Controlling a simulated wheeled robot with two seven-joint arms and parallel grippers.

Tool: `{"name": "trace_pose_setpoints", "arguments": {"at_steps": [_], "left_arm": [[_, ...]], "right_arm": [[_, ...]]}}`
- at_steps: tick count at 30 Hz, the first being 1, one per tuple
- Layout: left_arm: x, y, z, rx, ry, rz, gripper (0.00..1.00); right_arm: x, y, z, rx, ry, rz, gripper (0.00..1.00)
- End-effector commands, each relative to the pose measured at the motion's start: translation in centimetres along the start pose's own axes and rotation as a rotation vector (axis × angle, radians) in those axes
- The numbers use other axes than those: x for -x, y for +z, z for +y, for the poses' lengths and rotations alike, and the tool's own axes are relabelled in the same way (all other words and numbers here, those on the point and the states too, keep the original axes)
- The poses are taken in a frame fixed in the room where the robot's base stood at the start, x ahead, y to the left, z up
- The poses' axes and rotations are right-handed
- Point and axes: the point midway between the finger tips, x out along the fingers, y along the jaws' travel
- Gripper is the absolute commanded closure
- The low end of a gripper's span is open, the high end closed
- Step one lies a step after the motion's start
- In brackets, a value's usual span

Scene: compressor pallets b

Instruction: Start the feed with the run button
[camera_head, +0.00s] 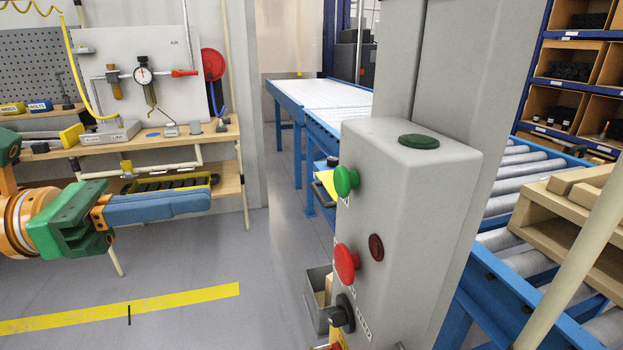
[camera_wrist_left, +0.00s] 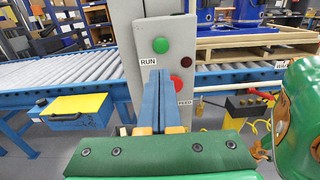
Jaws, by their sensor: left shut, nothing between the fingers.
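The green run button (camera_head: 346,181) sticks out high on the left face of a grey control box (camera_head: 425,210). In the left wrist view the button (camera_wrist_left: 161,45) sits above the fingertips, with a RUN label (camera_wrist_left: 148,61) below it. My left gripper (camera_head: 208,202) has its blue fingers shut and empty, pointing at the box from the left. A clear gap separates it from the button. In the left wrist view the fingers (camera_wrist_left: 159,74) partly cover the box face below the button. My right gripper is not in view.
Below the run button are a red button (camera_head: 346,262), a dark red lamp (camera_head: 376,247) and a black knob (camera_head: 341,314). A roller conveyor (camera_head: 512,262) with a wooden pallet (camera_head: 567,235) stands right of the box. A workbench (camera_head: 190,142) stands at the back left.

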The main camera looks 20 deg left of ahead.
Motion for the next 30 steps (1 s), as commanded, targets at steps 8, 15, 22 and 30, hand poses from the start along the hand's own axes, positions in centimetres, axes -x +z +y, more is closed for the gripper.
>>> {"name": "trace_pose_setpoints", "arguments": {"at_steps": [8, 15, 22, 30], "left_arm": [[-5.5, 0.6, -0.1, 0.001, -0.004, 0.006, 1.0], [-10.3, 1.0, -0.1, 0.002, -0.005, 0.001, 1.0], [-12.4, 0.9, 0.1, 0.001, 0.003, -0.005, 1.0], [-13.4, 0.1, -0.1, 0.0, -0.001, -0.002, 1.0]], "right_arm": [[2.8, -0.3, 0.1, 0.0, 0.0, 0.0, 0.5], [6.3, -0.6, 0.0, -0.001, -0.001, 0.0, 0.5], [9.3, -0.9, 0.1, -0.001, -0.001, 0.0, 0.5], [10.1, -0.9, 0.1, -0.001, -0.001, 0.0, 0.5]]}}
